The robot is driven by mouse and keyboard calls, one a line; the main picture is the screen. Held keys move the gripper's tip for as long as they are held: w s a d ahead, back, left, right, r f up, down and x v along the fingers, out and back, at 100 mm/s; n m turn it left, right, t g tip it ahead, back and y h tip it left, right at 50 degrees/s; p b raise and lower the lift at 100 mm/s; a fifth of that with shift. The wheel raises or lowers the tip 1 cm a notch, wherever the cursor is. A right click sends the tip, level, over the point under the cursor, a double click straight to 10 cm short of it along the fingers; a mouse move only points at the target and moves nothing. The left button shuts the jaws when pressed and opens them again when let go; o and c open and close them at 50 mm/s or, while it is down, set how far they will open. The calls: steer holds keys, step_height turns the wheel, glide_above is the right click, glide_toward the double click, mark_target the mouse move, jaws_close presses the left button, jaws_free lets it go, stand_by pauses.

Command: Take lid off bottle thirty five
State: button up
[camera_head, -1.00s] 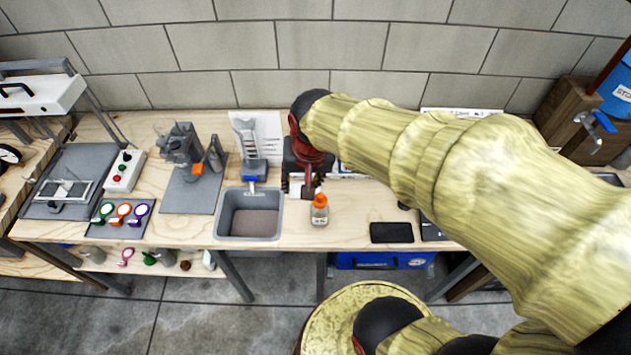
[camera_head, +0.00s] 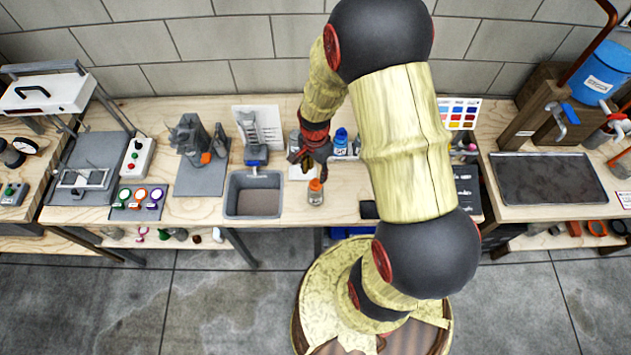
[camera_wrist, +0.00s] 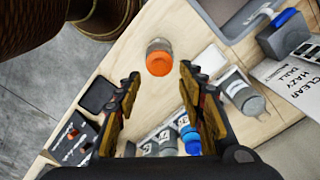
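A small clear bottle with an orange lid (camera_head: 316,192) stands upright on the wooden bench, right of the grey basin. It also shows in the wrist view, where its orange lid (camera_wrist: 158,63) is seen from above. The lid is on the bottle. I cannot read a number on it. My gripper (camera_head: 311,160) is just behind the bottle in the head view. In the wrist view my gripper (camera_wrist: 160,75) is open and empty, its two fingers wide apart. The lid appears between and slightly beyond the fingertips; neither finger visibly touches it.
Several bottles, some with blue caps (camera_wrist: 189,137), stand close behind the gripper. The grey basin (camera_head: 233,196) is left of the bottle. A black shallow tray (camera_wrist: 97,95) lies on the bench's other side. The bench around the bottle is clear.

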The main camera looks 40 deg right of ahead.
mark_target(315, 180)
step_height(315, 180, down, 5)
stand_by(0.3)
steer(key=c, duration=0.8)
steer(key=shift+c, duration=0.4)
